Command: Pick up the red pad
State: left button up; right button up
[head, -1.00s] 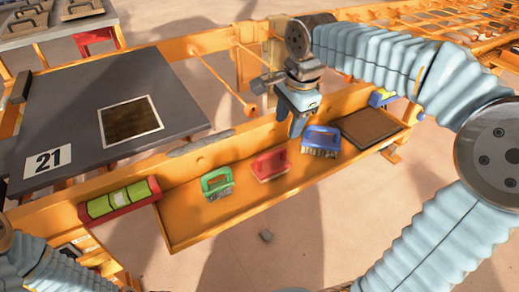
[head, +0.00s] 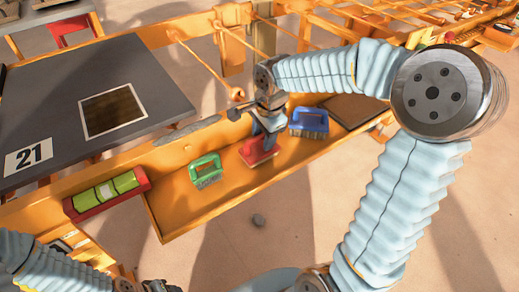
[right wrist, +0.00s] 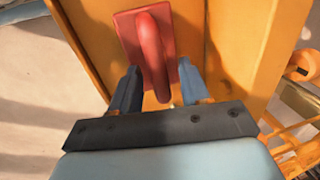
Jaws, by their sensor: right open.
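The red pad (head: 251,153) lies in the orange tray (head: 178,215), between the green-handled brush (head: 205,169) and the blue-handled brush (head: 309,121). In the head view my right gripper (head: 272,143) is over the pad and hides part of it. In the right wrist view the pad (right wrist: 131,32) has a raised red handle (right wrist: 152,48). The open fingers of my right gripper (right wrist: 159,68) stand on either side of the handle's near end. I cannot tell whether they touch it. My left gripper (head: 150,286) shows only partly at the bottom edge, and its jaws are unclear.
A dark table (head: 55,92) marked 21 stands behind the tray at the left. A red block with a green-yellow level (head: 107,191) lies left of the brushes. A brown board (head: 352,109) lies at the tray's right end. The tray's front part is bare.

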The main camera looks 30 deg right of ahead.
jog(key=shift+f, duration=0.15)
jog(key=shift+c, duration=0.2)
grip_shut()
jog(key=shift+r, duration=0.5)
notch_tip(320, 180, up, 2)
jog(key=shift+w+r, duration=0.1)
jog(key=shift+r, duration=0.15)
jog(key=s+a+r, duration=0.5)
jog(key=s+r, duration=0.4)
jog(key=s, duration=0.4)
jog(key=shift+r+b, duration=0.3)
